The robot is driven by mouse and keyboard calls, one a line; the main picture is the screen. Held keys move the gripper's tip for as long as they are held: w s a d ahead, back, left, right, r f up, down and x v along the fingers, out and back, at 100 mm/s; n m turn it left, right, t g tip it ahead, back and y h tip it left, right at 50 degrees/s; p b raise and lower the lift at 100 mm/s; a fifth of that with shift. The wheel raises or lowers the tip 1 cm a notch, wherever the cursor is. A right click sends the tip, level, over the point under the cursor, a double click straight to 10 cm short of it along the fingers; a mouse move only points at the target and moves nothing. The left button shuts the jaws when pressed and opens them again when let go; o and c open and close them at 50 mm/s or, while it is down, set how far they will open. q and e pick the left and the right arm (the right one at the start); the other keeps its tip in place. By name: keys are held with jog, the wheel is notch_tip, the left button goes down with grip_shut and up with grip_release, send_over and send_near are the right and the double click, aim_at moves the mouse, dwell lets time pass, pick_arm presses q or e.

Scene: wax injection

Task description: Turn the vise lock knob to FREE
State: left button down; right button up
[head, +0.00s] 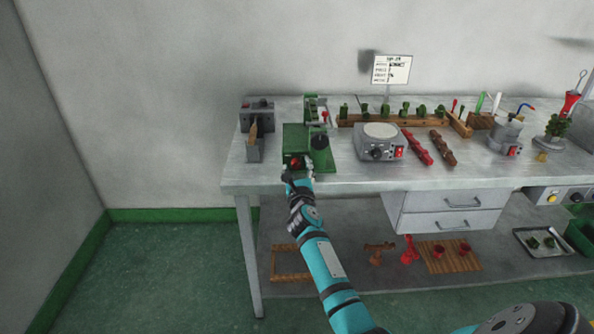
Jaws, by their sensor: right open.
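A green vise (296,134) stands near the left end of the workbench, with a round black knob (319,141) on its right side. A small red part (296,162) shows low on its front; I cannot tell whether this is the lock knob. My right gripper (297,168) is open at the front of the vise, close to the red part. It covers some of that area, and I cannot tell whether it touches. The knob marking is too small to read. My left gripper is not in view.
A grey device (255,146) stands left of the vise. A grey heater with a round plate (380,141) stands to the right, beside red (418,147) and brown (443,147) bars. A wooden rack (390,121) with green pieces runs behind.

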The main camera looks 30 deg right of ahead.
jog(key=shift+c, duration=0.2)
grip_shut()
jog(key=n+p, duration=0.2)
jog(key=p, duration=0.1)
jog(key=shift+r+n, duration=0.2)
jog(key=shift+n, duration=0.1)
jog(key=n+p, duration=0.4)
jog(key=n, duration=0.1)
jog(key=n+p, duration=0.3)
jog(key=n, duration=0.2)
jog(key=shift+f+n+g+p, duration=0.1)
jog(key=shift+n+g+p, duration=0.2)
jog(key=shift+g+p, duration=0.1)
jog(key=shift+a+f+n+p, duration=0.1)
jog(key=shift+n+p, duration=0.85)
jog(key=shift+n, duration=1.15)
